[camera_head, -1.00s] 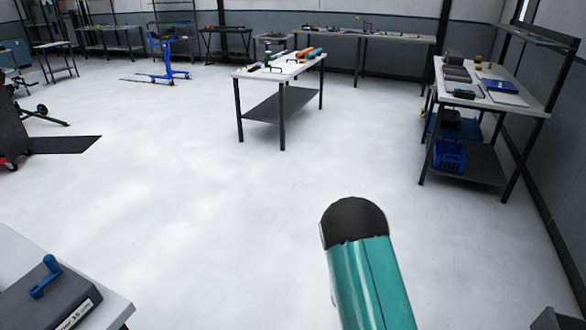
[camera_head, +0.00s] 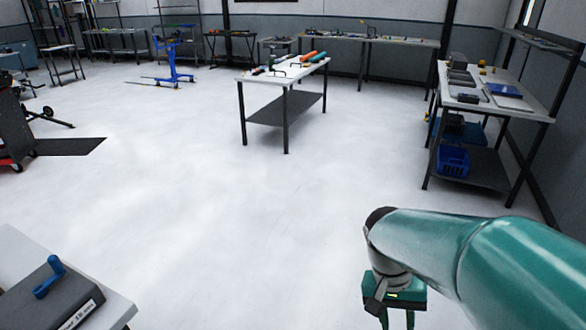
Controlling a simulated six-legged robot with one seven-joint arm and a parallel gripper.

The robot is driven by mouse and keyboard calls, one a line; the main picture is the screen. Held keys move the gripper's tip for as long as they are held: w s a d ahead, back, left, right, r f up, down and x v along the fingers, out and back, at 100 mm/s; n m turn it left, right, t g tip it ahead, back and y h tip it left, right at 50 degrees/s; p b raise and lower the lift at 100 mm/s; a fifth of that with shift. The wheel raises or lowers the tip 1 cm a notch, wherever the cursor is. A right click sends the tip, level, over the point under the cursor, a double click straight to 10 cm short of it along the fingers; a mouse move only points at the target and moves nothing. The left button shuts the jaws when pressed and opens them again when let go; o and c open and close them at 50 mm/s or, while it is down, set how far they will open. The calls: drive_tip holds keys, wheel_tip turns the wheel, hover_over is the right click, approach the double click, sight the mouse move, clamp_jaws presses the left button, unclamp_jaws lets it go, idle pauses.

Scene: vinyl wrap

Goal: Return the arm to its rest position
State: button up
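My teal arm comes in from the lower right edge and reaches left to a dark rounded joint, from which a grey and teal part hangs down. At its lower end, my gripper (camera_head: 396,312) appears to show two short prongs near the bottom edge. Their tips are small and partly cut off, so I cannot tell whether they are open or shut. No held object shows. The arm is over open floor (camera_head: 250,220) and clear of the tables.
A white worktable (camera_head: 268,79) with rolls and tools stands ahead. A workbench (camera_head: 523,106) with a blue crate (camera_head: 453,160) below is at right. A table corner (camera_head: 112,302) with a grey box (camera_head: 50,300) is at lower left. The middle floor is free.

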drive_tip(key=s+a+r+n+t+y, duration=0.1)
drive_tip(key=a+r+n+t, duration=0.1)
drive_tip(key=r+t, duration=0.2)
drive_tip(key=s+a+r+n+t+y, duration=0.1)
drive_tip(key=s+a+r+n+t, duration=0.1)
drive_tip(key=r+t, duration=0.2)
wheel_tip(320, 180, up, 3)
drive_tip(key=shift+s+a+r, duration=0.1)
drive_tip(key=shift+s+a, duration=0.05)
drive_tip(key=shift+s, duration=0.15)
